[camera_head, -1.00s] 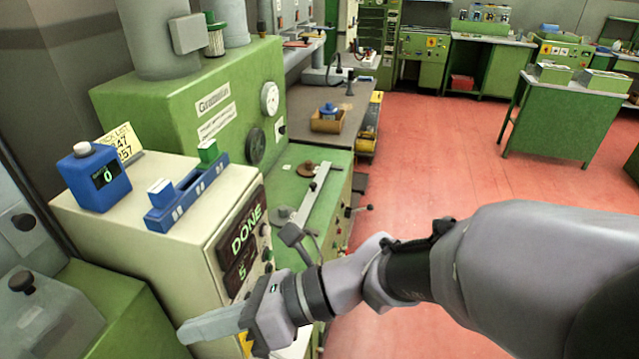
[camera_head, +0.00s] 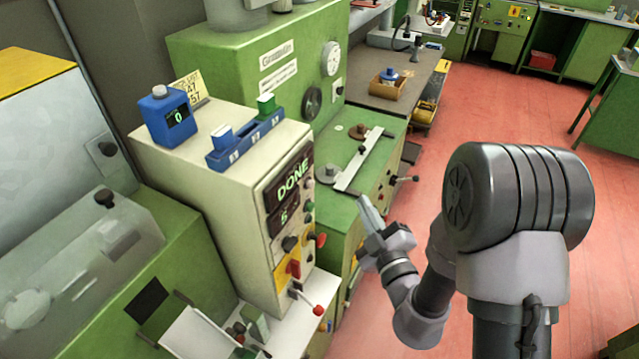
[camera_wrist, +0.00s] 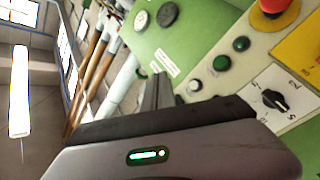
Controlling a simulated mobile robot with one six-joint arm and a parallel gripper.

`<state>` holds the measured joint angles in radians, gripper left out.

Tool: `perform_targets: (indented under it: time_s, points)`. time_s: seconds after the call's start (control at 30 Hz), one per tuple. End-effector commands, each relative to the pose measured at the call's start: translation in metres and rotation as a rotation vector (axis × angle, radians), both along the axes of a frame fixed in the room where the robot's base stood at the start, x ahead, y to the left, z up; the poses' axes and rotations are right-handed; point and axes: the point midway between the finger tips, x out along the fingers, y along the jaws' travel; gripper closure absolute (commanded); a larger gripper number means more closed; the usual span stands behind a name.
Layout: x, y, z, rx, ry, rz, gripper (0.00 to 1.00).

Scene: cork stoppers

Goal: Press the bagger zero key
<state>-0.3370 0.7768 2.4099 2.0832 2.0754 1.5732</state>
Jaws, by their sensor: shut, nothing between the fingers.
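A cream cabinet (camera_head: 205,185), which may be the bagger, has a dark display (camera_head: 290,185) reading DONE above a smaller, blurred digit. Several knobs and buttons run down its front; I cannot tell which is the zero key. My gripper (camera_head: 366,202) is shut and empty, to the right of the cabinet and apart from it. In the wrist view its fingers (camera_wrist: 158,88) point toward a cream panel (camera_wrist: 240,75) with a green button (camera_wrist: 221,63), a dark green button (camera_wrist: 241,43), a pale button (camera_wrist: 194,86) and a rotary selector (camera_wrist: 272,98).
A blue counter (camera_head: 168,115) showing 0 and a blue rack (camera_head: 245,140) stand on the cabinet. A green machine (camera_head: 235,60) stands behind. A red-tipped lever (camera_head: 318,310) sticks out low in front. Red floor (camera_head: 500,110) lies open at the right.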

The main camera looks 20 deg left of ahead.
Motion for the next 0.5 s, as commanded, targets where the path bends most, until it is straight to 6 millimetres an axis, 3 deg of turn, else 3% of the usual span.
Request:
perform_targets:
  time_s: [0.27,0.5]
  points:
    - [0.0,0.004,0.001,-0.002,-0.002,0.003,1.0]
    - [0.001,0.036,0.002,-0.003,-0.004,0.007,1.0]
